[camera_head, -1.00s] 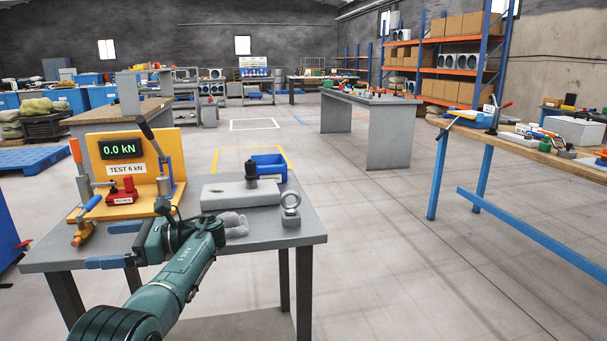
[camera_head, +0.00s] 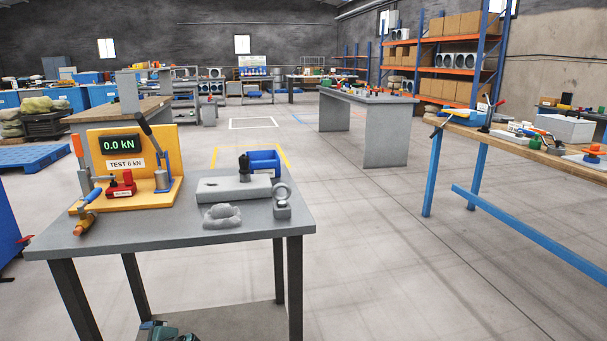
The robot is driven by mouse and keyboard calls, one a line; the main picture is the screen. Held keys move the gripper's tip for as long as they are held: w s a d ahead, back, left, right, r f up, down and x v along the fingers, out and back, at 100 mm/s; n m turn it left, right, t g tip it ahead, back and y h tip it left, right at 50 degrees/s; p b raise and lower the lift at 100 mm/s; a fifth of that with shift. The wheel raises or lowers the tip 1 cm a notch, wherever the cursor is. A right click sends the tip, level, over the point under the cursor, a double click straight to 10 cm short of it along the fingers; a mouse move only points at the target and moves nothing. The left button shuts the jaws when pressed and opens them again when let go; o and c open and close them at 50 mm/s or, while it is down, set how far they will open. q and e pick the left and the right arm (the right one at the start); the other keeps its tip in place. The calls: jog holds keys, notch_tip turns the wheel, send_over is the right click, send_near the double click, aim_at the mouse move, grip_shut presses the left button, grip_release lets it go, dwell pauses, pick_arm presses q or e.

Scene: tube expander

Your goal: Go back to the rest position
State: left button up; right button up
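A yellow test stand (camera_head: 163,140) stands on the left of the grey table (camera_head: 150,238). Its display (camera_head: 121,145) reads 0.0 kN, above a label reading TEST 6 kN. A red block (camera_head: 121,188) sits on the stand's base, with a lever (camera_head: 145,128) at the right and an orange and blue hand tool (camera_head: 88,208) at the left front. Only a small teal piece of my arm shows at the bottom edge, below the tabletop. Neither gripper is in view.
On the same table are a grey block (camera_head: 215,188) with a dark knob, a blue bin (camera_head: 263,160), a crumpled grey cloth (camera_head: 221,216) and a grey ring-topped piece (camera_head: 282,202). A workbench (camera_head: 560,158) stands at right. The floor between is clear.

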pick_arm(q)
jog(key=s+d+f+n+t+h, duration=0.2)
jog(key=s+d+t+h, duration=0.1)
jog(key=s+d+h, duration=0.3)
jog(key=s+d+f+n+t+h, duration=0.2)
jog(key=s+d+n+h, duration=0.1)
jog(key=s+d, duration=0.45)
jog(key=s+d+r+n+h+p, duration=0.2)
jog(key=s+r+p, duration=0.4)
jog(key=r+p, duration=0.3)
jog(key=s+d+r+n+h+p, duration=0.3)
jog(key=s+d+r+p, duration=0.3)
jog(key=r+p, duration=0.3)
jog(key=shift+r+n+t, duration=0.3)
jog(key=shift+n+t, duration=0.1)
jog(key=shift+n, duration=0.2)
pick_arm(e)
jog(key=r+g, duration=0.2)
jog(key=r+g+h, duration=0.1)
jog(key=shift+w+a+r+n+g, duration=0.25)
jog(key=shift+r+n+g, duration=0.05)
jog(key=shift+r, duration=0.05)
